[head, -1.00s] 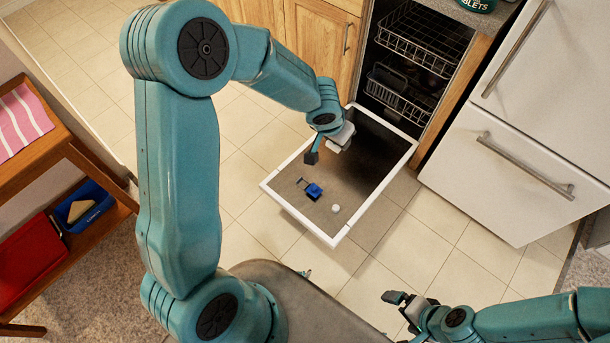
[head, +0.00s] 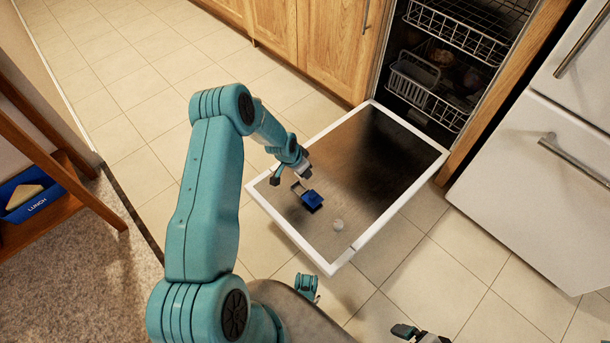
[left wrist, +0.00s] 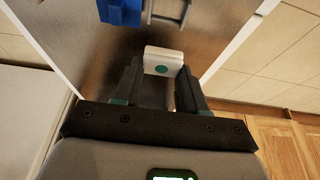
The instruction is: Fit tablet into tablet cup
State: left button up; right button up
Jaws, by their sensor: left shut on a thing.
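The tablet (left wrist: 164,61) is a white block with a green dot. My left gripper (left wrist: 157,85) is shut on it, with the tablet at the fingertips in the left wrist view. In the head view my left gripper (head: 291,176) is above the open dishwasher door, just up and left of a small grey frame, the apparent tablet cup (head: 299,188). A blue part (head: 312,201) sits beside that frame. Both show at the top edge of the left wrist view, the grey frame (left wrist: 168,10) and the blue part (left wrist: 118,10) cut off. My right gripper (head: 416,334) is partly cut off at the bottom.
Wire racks (head: 435,85) stand inside the dishwasher. A fridge (head: 530,190) is at the right. A wooden shelf with a blue lunch box (head: 30,200) is at the left.

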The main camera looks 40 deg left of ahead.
pick_arm(q)
jog(key=shift+a+f, duration=0.1)
jog(key=shift+f, duration=0.3)
jog(key=shift+s+f+b, duration=0.2)
jog(key=shift+f+b, duration=0.4)
jog(key=shift+f, duration=0.3)
jog(key=shift+f+b, duration=1)
jog(key=shift+f, duration=0.6)
jog(key=shift+f+b, duration=1.2)
jog(key=shift+b, duration=0.05)
jog(key=shift+s+f+b, duration=0.15)
jog(key=shift+f+b, duration=0.2)
jog(key=shift+b, duration=0.1)
